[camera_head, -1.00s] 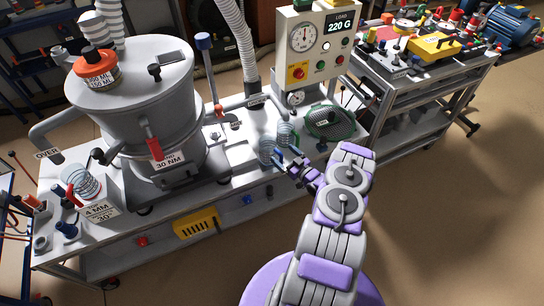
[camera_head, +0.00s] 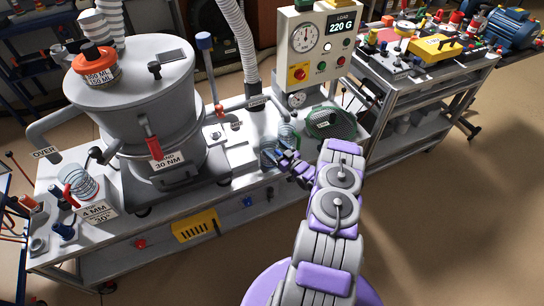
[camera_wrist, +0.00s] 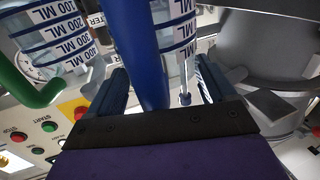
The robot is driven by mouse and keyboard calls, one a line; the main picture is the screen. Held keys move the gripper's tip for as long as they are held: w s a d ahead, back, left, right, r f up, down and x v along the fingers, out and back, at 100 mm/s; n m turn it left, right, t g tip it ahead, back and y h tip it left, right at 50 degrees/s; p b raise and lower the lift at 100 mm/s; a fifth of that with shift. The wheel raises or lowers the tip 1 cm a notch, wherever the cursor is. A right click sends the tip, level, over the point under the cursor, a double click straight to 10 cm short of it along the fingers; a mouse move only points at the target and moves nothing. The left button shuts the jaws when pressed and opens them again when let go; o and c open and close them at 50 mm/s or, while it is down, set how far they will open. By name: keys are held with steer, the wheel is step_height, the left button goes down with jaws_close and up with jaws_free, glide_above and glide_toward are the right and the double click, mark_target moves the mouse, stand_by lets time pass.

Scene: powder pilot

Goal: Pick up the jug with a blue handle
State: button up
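The jug with a blue handle (camera_wrist: 176,30) is clear with blue ML bands. In the wrist view its thick blue handle runs down between the two fingers of my gripper (camera_wrist: 165,92). The fingers stand apart, with a clear gap on the right of the handle; the left finger is close to it. A second clear jug (camera_wrist: 58,30) with a green handle (camera_wrist: 32,90) is at the left. In the head view my gripper (camera_head: 276,157) is at the clear jugs near the bench's front edge, and its fingers partly hide them.
A large grey hopper (camera_head: 150,95) stands left of my gripper. A control box (camera_head: 314,45) reading 220 G and a round green mesh sieve (camera_head: 330,122) are close behind and right. A red-handled jug (camera_head: 80,183) stands at the bench's left end.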

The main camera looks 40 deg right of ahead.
steer(key=c, duration=0.9)
steer(key=shift+r, duration=0.15)
steer(key=shift+d+r, duration=0.1)
steer(key=shift+r, duration=0.15)
steer(key=r+p, duration=0.2)
steer(key=r, duration=0.1)
steer(key=shift+s+a, duration=0.2)
steer(key=s+a+r+p, duration=0.1)
steer(key=s+a+p, duration=0.2)
steer(key=s+a, duration=0.7)
steer(key=shift+s+a, duration=0.15)
steer(key=shift+a, duration=0.7)
steer(key=shift+r, duration=0.1)
